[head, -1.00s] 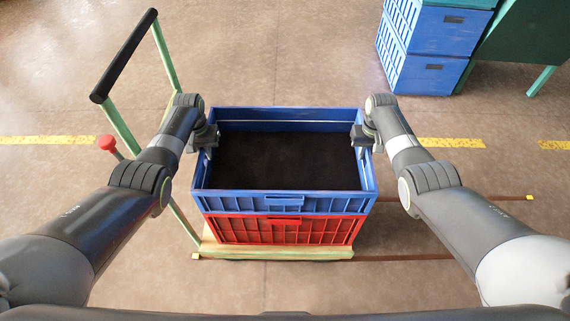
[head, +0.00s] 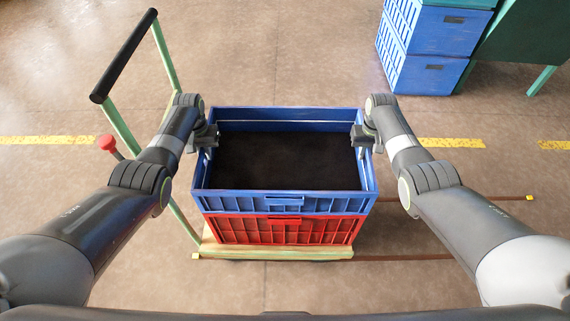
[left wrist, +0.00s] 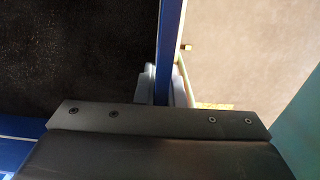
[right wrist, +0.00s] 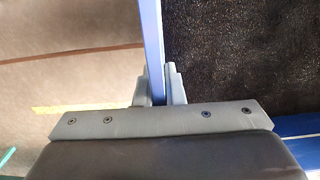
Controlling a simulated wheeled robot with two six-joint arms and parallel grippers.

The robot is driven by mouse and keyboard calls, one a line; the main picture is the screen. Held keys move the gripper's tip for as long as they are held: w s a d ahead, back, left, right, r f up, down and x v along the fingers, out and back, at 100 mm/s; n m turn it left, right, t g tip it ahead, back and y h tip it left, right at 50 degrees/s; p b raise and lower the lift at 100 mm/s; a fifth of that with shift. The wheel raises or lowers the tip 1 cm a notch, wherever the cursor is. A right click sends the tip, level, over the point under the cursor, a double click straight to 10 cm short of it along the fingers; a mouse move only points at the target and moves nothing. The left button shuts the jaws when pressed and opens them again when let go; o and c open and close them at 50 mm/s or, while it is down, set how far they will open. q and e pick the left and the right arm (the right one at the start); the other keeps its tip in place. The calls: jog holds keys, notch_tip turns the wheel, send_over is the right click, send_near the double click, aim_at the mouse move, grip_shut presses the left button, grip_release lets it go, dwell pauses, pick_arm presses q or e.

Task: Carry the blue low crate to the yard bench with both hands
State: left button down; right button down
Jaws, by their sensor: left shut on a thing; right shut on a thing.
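The blue low crate (head: 284,203) sits on top of a red crate (head: 284,230) in the middle of the head view. Its inside shows a dark, flat surface. My left gripper (head: 209,143) is shut on its left wall, and my right gripper (head: 363,140) is shut on its right wall. In the left wrist view the fingers (left wrist: 166,88) straddle the blue wall (left wrist: 171,45). In the right wrist view the fingers (right wrist: 159,86) straddle the opposite wall (right wrist: 152,40). I cannot make out which piece of furniture is the yard bench.
The red crate stands on a wooden-decked cart (head: 275,252) with a green frame and black handle (head: 125,55) at the left. Stacked blue crates (head: 425,45) and a dark green piece of furniture (head: 530,35) stand at the top right. Brown floor lies open between.

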pick_arm(q)
jog(key=shift+w+r, duration=0.1)
jog(key=shift+r, duration=0.05)
pick_arm(e)
jog(key=shift+w+r, duration=0.1)
jog(key=shift+r, duration=0.05)
pick_arm(q)
jog(key=shift+r+p, duration=0.1)
jog(key=shift+p, duration=0.2)
pick_arm(e)
jog(key=shift+r, duration=0.15)
